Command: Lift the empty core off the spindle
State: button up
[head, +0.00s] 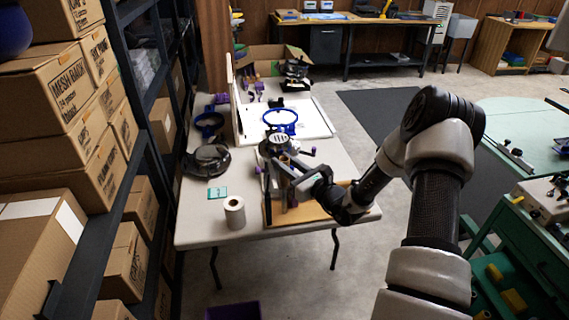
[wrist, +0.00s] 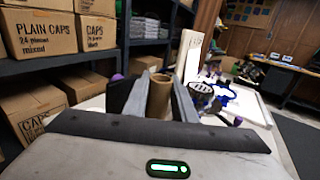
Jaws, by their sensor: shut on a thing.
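The empty core is a brown cardboard tube (wrist: 159,97), seen in the wrist view with its open top facing up. My gripper (wrist: 158,102) is shut on it, one finger on each side. In the head view my gripper (head: 290,182) is over the front part of the white table, above a wooden board (head: 320,213). The core cannot be made out clearly there. The spindle is hidden behind the core and my gripper, so I cannot tell whether the core is still around it.
A white roll (head: 234,213) and a small teal card (head: 217,192) are on the white table (head: 200,232), left of my gripper. A blue ring (head: 280,118) and dark devices stand farther back. Shelves with cardboard boxes (head: 62,92) line the left side.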

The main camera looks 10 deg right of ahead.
jog(key=shift+r+p, duration=1.4)
jog(key=shift+r, duration=0.55)
